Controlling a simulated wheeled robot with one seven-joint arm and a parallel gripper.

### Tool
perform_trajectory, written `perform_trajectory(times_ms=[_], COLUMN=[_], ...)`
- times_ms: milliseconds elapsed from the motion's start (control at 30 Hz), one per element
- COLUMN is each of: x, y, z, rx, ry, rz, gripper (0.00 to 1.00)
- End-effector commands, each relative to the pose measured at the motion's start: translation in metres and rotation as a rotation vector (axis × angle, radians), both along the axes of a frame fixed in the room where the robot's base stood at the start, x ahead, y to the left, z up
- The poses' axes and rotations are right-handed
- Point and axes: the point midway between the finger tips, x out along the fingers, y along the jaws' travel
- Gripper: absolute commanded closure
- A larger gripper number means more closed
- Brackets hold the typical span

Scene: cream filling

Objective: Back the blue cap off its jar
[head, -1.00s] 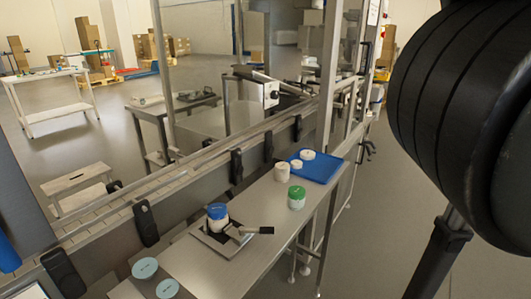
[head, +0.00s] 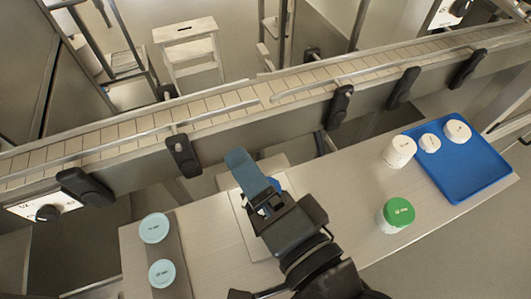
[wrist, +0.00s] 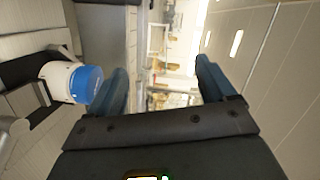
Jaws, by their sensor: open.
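The blue cap (wrist: 88,84) is on its white jar (wrist: 56,80) at the left of the wrist view, outside the gap between my fingers. In the head view only a sliver of the blue cap (head: 275,184) shows beside my gripper, which hides most of the jar. My gripper (wrist: 162,76) is open and empty, its left finger close to the cap in the picture; I cannot tell whether they touch. In the head view my gripper (head: 246,168) is over the jar's holder plate (head: 243,222).
A green-capped jar (head: 397,213) and a white jar (head: 399,151) stand to the right, near a blue tray (head: 479,182) with two white pieces. Two light-blue lids (head: 154,228) lie at the left. A conveyor (head: 225,108) runs behind the table.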

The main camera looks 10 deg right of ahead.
Motion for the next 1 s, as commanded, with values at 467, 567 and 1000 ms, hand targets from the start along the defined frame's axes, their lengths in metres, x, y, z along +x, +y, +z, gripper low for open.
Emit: perform_trajectory(times_ms=[467,567,1000], x=[0.035,0.027,-0.002], y=[0.143,0.160,0.143], z=[0.105,0.111,0.060], rx=[0.275,0.233,-0.260], ry=[0.220,0.311,0.832], rz=[0.576,0.678,0.765], gripper=[0.16,0.16,0.16])
